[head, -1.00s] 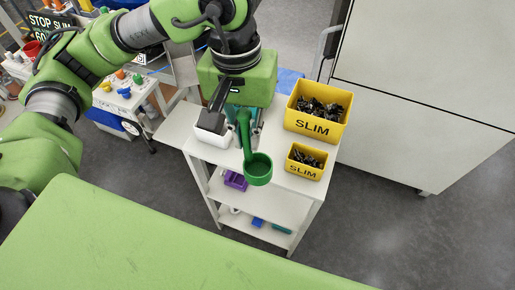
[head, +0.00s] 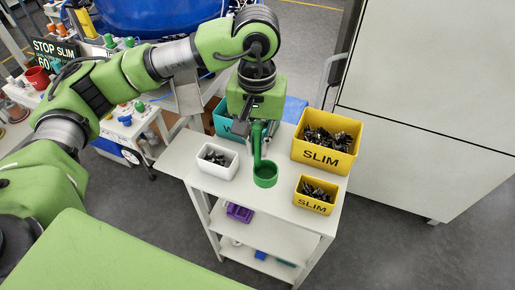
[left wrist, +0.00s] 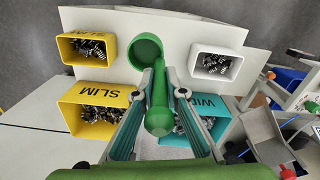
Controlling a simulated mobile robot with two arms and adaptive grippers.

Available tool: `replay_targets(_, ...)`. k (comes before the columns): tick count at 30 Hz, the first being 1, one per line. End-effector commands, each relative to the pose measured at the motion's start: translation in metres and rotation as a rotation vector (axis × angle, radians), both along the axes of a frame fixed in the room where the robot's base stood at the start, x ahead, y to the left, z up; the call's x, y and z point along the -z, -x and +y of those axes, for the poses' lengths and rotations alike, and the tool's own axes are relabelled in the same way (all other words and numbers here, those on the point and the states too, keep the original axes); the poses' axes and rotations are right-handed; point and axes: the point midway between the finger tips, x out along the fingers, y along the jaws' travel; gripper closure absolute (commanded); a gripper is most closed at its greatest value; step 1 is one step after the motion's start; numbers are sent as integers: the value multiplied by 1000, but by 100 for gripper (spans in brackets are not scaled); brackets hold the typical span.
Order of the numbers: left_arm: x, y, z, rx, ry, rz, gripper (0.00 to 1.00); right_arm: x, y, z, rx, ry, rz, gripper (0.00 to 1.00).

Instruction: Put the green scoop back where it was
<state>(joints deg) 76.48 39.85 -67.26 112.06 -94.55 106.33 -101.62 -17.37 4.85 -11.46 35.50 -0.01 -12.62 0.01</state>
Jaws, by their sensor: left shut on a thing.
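The green scoop (head: 265,174) is over the middle of the white cart top, between the white bin and the small yellow bin. Its cup is toward the front and its handle rises into my left gripper (head: 258,128). In the left wrist view the fingers (left wrist: 158,92) are shut around the handle of the scoop (left wrist: 146,50), with the cup beyond the fingertips. I cannot tell whether the cup touches the cart top. My right gripper is not in view.
On the cart top (head: 225,189) are a white bin (head: 207,171), a large yellow SLIM bin (head: 334,162), a small yellow SLIM bin (head: 304,202) and a teal bin (head: 222,117) partly behind my gripper. They hold dark parts. A tall grey cabinet (head: 430,90) stands right.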

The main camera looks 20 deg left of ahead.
Motion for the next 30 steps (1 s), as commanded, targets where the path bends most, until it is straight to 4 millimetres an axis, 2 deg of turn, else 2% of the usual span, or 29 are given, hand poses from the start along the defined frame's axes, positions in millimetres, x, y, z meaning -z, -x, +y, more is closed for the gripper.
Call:
replay_targets(10,30,-23,10,-2,-1,1,100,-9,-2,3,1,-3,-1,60)
replay_targets(16,55,-21,9,0,0,1,100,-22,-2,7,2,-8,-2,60)
replay_targets(29,63,-22,9,0,1,-2,100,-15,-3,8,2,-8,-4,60)
replay_targets(30,62,-22,9,0,1,-1,83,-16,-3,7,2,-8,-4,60)
